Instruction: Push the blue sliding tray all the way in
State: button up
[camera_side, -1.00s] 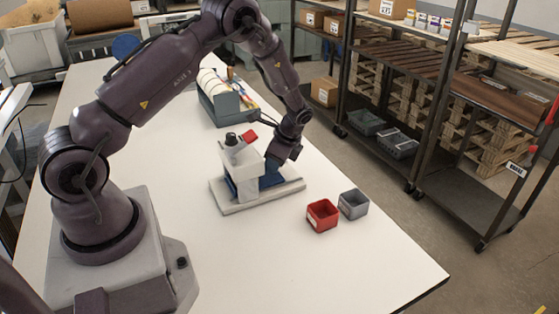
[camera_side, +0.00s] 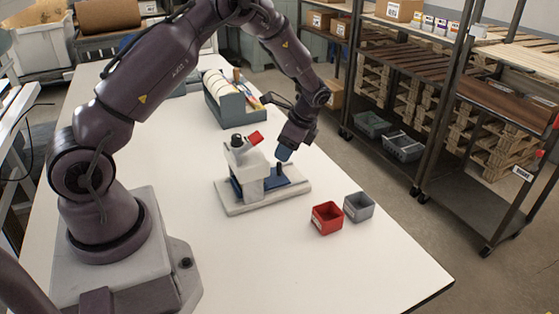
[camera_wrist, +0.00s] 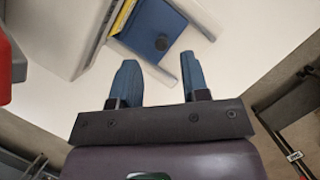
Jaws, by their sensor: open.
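The blue sliding tray (camera_side: 275,181) lies on the pale base plate (camera_side: 240,208) of a small white press (camera_side: 250,165). Blue shows on both sides of the press's upright, with the larger part on the right. A dark knob (camera_side: 280,168) stands on this right part. In the wrist view the tray (camera_wrist: 142,28) and its round knob (camera_wrist: 161,44) lie beyond the fingertips, beside a yellow strip (camera_wrist: 122,17). My gripper (camera_side: 284,154) is above the tray's knob end, open and empty; its two blue fingers (camera_wrist: 158,68) stand apart. Whether a fingertip touches the knob is unclear.
The press has a dark knob on top and a red handle (camera_side: 256,137). A red bin (camera_side: 326,218) and a grey bin (camera_side: 358,206) stand to its right. A grey-blue holder with rolls (camera_side: 235,105) stands behind. The front of the white table is clear.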

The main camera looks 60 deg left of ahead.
jog(key=v, duration=0.7)
jog(key=s+d+r+n+t+h, duration=0.1)
jog(key=s+d+r+n+t, duration=0.3)
jog(key=s+d+r, duration=0.3)
jog(key=s+d+r+n+t+h, duration=0.2)
jog(key=s+d+r+n+t, duration=0.2)
jog(key=s+d+r, duration=0.4)
jog(key=s+r+n, duration=0.1)
jog(key=s+r, duration=0.2)
jog(key=s, duration=0.4)
jog(key=shift+r+t, duration=0.25)
jog(key=shift+t, duration=0.15)
